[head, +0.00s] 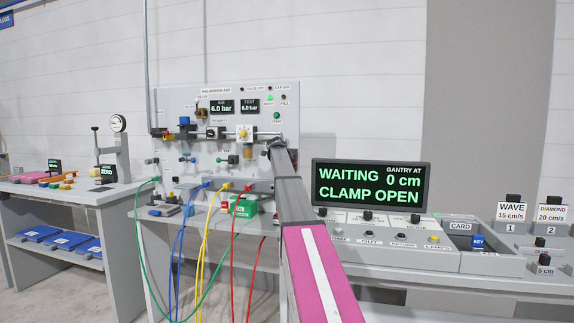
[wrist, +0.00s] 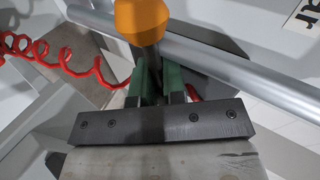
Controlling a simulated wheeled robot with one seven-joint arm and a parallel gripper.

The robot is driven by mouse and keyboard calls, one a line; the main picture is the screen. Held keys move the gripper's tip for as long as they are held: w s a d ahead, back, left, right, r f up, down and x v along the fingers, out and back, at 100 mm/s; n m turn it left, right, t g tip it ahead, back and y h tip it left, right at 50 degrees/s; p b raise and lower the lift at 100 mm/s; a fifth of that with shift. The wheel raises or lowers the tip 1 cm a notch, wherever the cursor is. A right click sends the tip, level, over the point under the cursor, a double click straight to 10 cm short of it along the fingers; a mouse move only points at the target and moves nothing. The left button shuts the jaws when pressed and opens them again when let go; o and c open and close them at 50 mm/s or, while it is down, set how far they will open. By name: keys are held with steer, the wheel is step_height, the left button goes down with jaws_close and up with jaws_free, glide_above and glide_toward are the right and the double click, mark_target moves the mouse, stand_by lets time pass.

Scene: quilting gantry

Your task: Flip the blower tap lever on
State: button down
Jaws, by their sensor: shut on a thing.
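In the wrist view, a lever with an orange knob (wrist: 141,18) and a dark stem stands in front of a silver pipe. I take it for the blower tap lever, though no label on it is readable. My gripper (wrist: 160,85) has green fingers, and they are shut on the lever's stem below the knob. The parts of the lever behind the fingers are hidden. In the head view, my arm reaches to the right edge of the grey panel, and the gripper and lever cannot be made out there.
The silver pipe (wrist: 220,62) runs diagonally close behind the lever. A red coiled hose (wrist: 60,58) hangs at its left. The grey panel (head: 175,103) carries gauges and valves, with coloured hoses below. A display (head: 371,186) reading "WAITING 0 cm CLAMP OPEN" stands right of my arm.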

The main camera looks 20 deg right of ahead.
steer(key=shift+r+m+y, duration=0.1)
steer(key=shift+m+y, duration=0.3)
steer(key=shift+y, duration=0.2)
steer(key=shift+t, duration=0.3)
steer(key=c, duration=1.2)
jaws_free()
steer(key=shift+s+r, duration=0.1)
steer(key=v, duration=1)
steer(key=shift+s+a+r, duration=0.15)
steer(key=shift+s+r, duration=0.05)
steer(key=shift+s, duration=0.05)
